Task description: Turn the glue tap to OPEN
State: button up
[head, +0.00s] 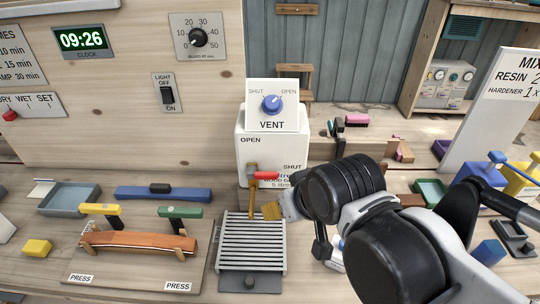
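The glue tap's red handle (265,176) sits low on the front of a white glue container (258,155). The handle lies roughly level and points right, towards the SHUT mark; the OPEN mark is at the container's upper left. A brass spout (251,200) hangs below the tap. My gripper (287,207) is just below and right of the handle, seemingly apart from it. A tan, brush-like piece (271,211) shows at its tip; I cannot tell whether it is held. My own arm hides most of the fingers.
A slatted grey rack (251,246) lies under the spout. A VENT knob panel (272,105) stands above the container. A curved wooden piece (137,242) with yellow and green clamps is at left. A blue block (163,193) and a grey tray (69,201) lie behind it.

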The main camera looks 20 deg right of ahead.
aim_at(252, 174)
jog(key=k+j+z, duration=0.1)
jog(key=k+z, duration=0.6)
jog(key=i+j, duration=0.05)
jog(key=i, duration=0.05)
